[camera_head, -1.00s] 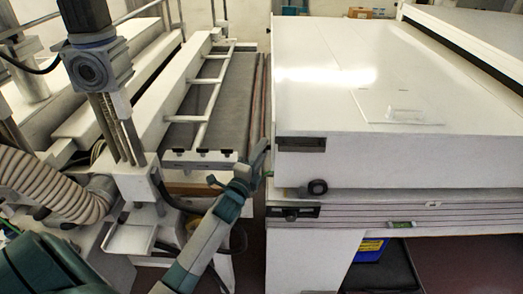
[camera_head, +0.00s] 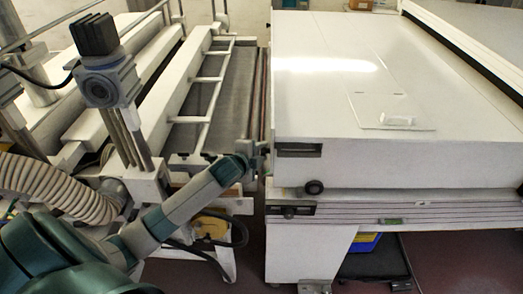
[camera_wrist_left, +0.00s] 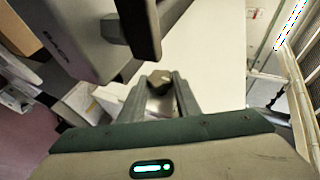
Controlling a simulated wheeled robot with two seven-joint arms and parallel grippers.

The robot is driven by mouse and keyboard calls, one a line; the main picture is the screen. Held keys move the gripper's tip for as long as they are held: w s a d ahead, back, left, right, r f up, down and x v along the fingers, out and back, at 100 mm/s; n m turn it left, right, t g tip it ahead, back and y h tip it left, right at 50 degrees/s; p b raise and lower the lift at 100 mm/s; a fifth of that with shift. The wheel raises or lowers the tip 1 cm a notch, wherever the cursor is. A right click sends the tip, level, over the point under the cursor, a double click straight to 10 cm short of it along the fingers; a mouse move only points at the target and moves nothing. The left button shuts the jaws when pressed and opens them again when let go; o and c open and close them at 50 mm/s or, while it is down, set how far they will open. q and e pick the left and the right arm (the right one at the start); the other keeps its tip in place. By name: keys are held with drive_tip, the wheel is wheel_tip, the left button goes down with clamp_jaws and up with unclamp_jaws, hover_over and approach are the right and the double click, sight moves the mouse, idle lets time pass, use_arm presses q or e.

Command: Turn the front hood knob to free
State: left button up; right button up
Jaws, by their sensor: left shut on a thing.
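The white hood (camera_head: 330,165) fills the right half of the head view, closed over its bed. My left gripper (camera_head: 258,162) is at the hood's left end, near its front corner. In the left wrist view, the fingers of my left gripper (camera_wrist_left: 160,84) are shut on a small brownish-grey knob (camera_wrist_left: 157,78), which appears to be the front hood knob. The fingers cover much of it, so its turn angle cannot be read. In the head view this knob is hidden by the gripper and the hood. My right gripper is not in view.
A round black knob (camera_head: 314,187) and a dark recessed latch (camera_head: 289,211) are on the hood's front side. A conveyor (camera_head: 235,95) with a white frame stands left of the hood. A dark bracket (camera_wrist_left: 135,30) hangs close over the fingers in the wrist view.

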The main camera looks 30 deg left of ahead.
use_arm(q)
drive_tip(key=g, duration=0.2)
drive_tip(key=n+g+h, duration=0.1)
drive_tip(key=r+g+h, duration=0.1)
drive_tip(key=g, duration=0.1)
drive_tip(key=shift+w+a+n+g, duration=0.3)
drive_tip(key=shift+w, duration=0.05)
drive_tip(key=g+h, duration=0.2)
drive_tip(key=g, duration=0.1)
drive_tip(key=shift+w+a+n+g, duration=0.1)
drive_tip(key=shift+w+n+g, duration=0.1)
drive_tip(key=shift+n+g, duration=0.15)
drive_tip(key=shift+f, duration=0.1)
drive_tip(key=o, duration=1)
drive_tip(key=shift+o, duration=0.2)
